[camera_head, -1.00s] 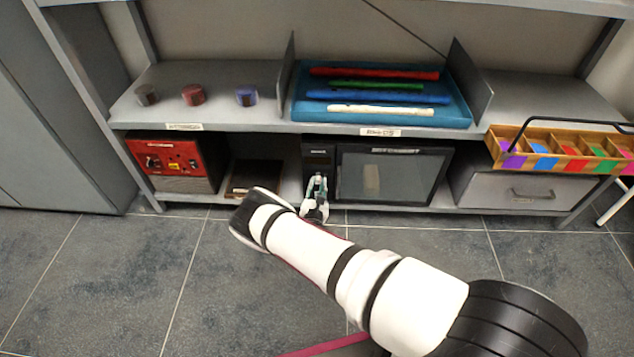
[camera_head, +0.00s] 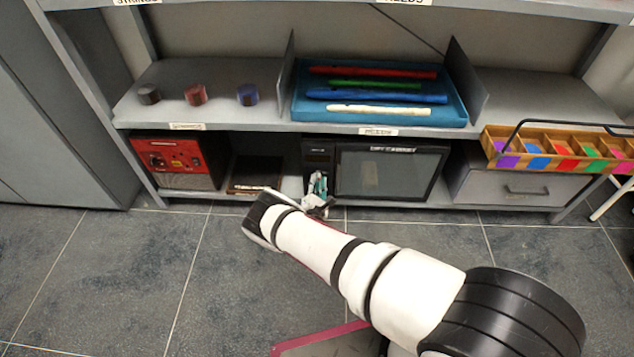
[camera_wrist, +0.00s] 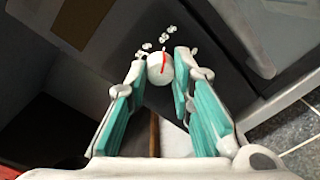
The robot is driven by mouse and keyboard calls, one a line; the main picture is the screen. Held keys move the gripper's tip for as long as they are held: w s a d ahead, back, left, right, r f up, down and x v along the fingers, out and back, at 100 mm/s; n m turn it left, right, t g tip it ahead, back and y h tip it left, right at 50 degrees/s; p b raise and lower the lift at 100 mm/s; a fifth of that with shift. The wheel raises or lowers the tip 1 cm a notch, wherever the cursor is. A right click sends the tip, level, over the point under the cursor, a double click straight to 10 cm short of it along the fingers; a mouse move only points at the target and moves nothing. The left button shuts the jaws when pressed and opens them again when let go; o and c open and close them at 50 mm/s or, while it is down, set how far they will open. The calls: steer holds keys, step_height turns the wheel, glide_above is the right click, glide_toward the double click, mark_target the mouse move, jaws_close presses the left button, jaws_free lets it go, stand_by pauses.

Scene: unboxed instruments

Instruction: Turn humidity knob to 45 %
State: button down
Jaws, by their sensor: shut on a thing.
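The humidity knob (camera_wrist: 160,68) is a round white knob with a red pointer line, on the dark front panel of the humidity cabinet, seen in the wrist view. In the head view my gripper (camera_head: 318,190) is at the left panel of the dark, glass-fronted cabinet (camera_head: 440,165) on the lower shelf. The knob itself is hidden there by the fingers.
A red-fronted box (camera_head: 172,163) and a flat dark item (camera_head: 250,178) stand left of the cabinet. A grey drawer unit (camera_head: 520,188) is to the right, with a wooden tray (camera_head: 485,145) of coloured compartments above it. A blue tray (camera_head: 460,112) of flutes is on the shelf above.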

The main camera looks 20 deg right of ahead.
steer(key=shift+f, duration=0.1)
steer(key=c, duration=1.4)
jaws_free()
steer(key=v, duration=1.2)
